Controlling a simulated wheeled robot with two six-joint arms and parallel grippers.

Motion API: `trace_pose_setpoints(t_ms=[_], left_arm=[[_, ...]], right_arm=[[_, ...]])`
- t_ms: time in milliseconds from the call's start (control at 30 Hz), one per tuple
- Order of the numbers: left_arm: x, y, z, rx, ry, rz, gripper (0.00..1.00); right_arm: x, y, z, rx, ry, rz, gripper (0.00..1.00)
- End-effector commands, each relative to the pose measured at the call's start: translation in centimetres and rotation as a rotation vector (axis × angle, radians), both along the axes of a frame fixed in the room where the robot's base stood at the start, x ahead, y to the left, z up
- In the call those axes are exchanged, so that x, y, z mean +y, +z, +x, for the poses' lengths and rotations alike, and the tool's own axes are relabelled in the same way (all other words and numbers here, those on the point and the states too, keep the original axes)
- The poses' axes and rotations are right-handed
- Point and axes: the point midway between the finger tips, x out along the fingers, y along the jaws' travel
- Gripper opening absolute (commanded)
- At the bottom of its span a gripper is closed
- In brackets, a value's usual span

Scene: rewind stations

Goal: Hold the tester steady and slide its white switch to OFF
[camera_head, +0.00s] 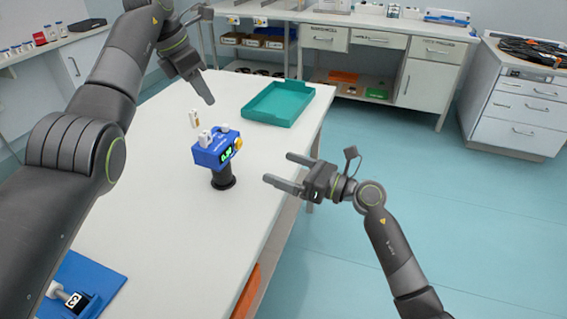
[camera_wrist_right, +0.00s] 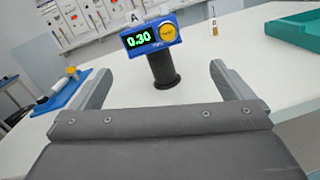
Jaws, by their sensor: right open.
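The tester (camera_head: 216,150) is a blue box with a lit green display and a yellow knob, upright on a black post on the white table. In the right wrist view the tester (camera_wrist_right: 150,37) reads 0.30. White parts sit on its top; I cannot tell which is the switch or how it is set. My right gripper (camera_head: 277,171) is open and empty, to the right of the tester and apart from it. In its wrist view the post stands between and beyond the fingers. My left gripper (camera_head: 208,98) is above and behind the tester, not touching it; its jaw opening is unclear.
A teal tray (camera_head: 276,118) lies behind the tester to the right. The table (camera_head: 200,270) is clear in front of the tester.

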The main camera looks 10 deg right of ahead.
Motion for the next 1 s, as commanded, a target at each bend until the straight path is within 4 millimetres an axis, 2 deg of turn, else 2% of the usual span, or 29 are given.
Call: trace_pose_setpoints(t_ms=[33,133,367,1000], left_arm=[[0.0,0.0,0.0,0.000,0.000,0.000,0.36],[0.0,0.0,0.0,0.000,0.000,0.000,0.36],[0.0,0.0,0.0,0.000,0.000,0.000,0.36],[0.0,0.0,0.0,0.000,0.000,0.000,0.36]], right_arm=[[0.4,0.9,-0.1,-0.046,0.013,-0.060,1.00],[0.8,1.7,-0.3,-0.102,0.028,-0.144,1.00],[2.1,2.2,0.4,-0.134,0.035,-0.190,1.00],[11.9,2.2,7.8,-0.130,0.036,-0.185,1.00]])
